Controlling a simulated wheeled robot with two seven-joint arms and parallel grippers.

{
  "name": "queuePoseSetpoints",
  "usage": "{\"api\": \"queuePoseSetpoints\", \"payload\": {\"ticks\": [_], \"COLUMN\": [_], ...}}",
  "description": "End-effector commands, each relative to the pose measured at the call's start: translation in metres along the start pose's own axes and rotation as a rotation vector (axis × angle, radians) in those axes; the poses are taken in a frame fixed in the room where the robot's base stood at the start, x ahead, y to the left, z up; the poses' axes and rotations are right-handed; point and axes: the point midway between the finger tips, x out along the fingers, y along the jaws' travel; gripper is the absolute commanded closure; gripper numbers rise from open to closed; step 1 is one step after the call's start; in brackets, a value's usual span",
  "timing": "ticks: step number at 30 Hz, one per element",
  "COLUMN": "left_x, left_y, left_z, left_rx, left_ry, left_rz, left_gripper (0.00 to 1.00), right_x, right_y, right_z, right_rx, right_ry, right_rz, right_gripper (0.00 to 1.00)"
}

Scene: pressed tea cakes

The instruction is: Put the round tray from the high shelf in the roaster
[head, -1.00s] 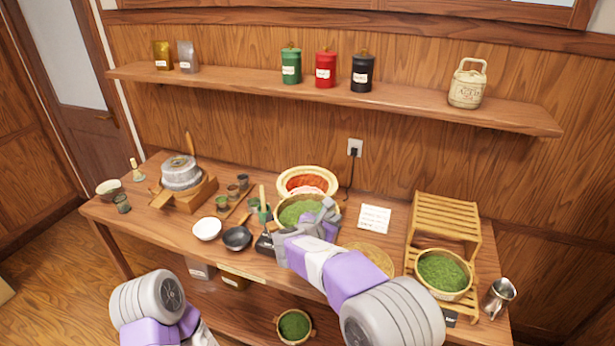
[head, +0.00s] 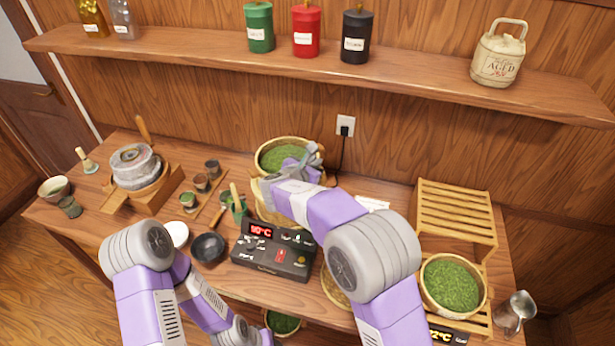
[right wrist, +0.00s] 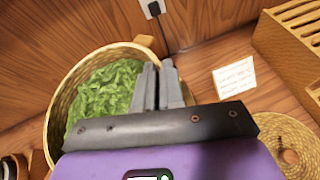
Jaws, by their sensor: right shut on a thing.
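The round woven tray (head: 250,160) of green leaves is at the back middle of the table in the head view. My right gripper (head: 312,158) is shut on its right rim. In the right wrist view the tray (right wrist: 57,105) looks level and the closed fingers (right wrist: 160,78) overlap its rim. The roaster (head: 266,207), a pale round bowl, shows only partly below the tray. The tray and my arm hide its red inside, and I cannot tell whether the tray rests in it. My left arm is at the lower left; its gripper is out of view.
A black control box (head: 275,252) reading 90°C stands in front. A slatted rack (head: 455,212) at right holds another leaf tray (head: 427,290) low down, beside a metal jug (head: 514,312). Bowls and a stone mill (head: 135,167) stand left. A wall shelf (head: 200,55) runs above.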

Motion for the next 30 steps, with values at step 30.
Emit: {"api": "queuePoseSetpoints", "payload": {"ticks": [30], "left_x": [0.007], "left_y": [-0.003], "left_z": [-0.001], "left_rx": [0.0], "left_ry": [0.001], "left_rz": [0.0], "left_gripper": [0.57], "right_x": [0.022], "right_y": [-0.007], "right_z": [-0.052], "right_rx": [0.0], "right_ry": [-0.001], "right_rz": [-0.001], "right_gripper": [0.67]}}
